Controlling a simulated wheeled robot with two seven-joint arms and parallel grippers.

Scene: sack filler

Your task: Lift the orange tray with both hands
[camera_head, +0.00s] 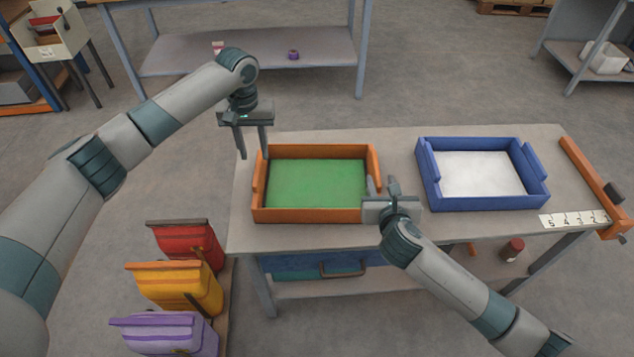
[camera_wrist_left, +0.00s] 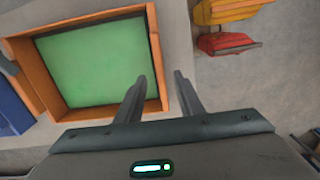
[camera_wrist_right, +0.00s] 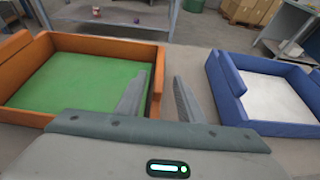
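The orange tray (camera_head: 308,215) with a green floor sits on the table's left half. It also shows in the left wrist view (camera_wrist_left: 155,60) and the right wrist view (camera_wrist_right: 100,44). My left gripper (camera_head: 255,156) is open and empty above the tray's far left corner, its fingers pointing down. In the left wrist view its fingers (camera_wrist_left: 160,82) are apart, near the tray wall. My right gripper (camera_head: 382,184) is at the tray's right wall. I cannot tell whether either gripper touches the tray.
A blue tray (camera_head: 482,203) with a white floor stands to the right on the same table (camera_head: 330,238). Red (camera_head: 190,243), yellow (camera_head: 180,290) and purple (camera_head: 165,335) bins stand at the lower left. A number strip (camera_head: 572,219) and an orange bar (camera_head: 590,180) lie at the right end.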

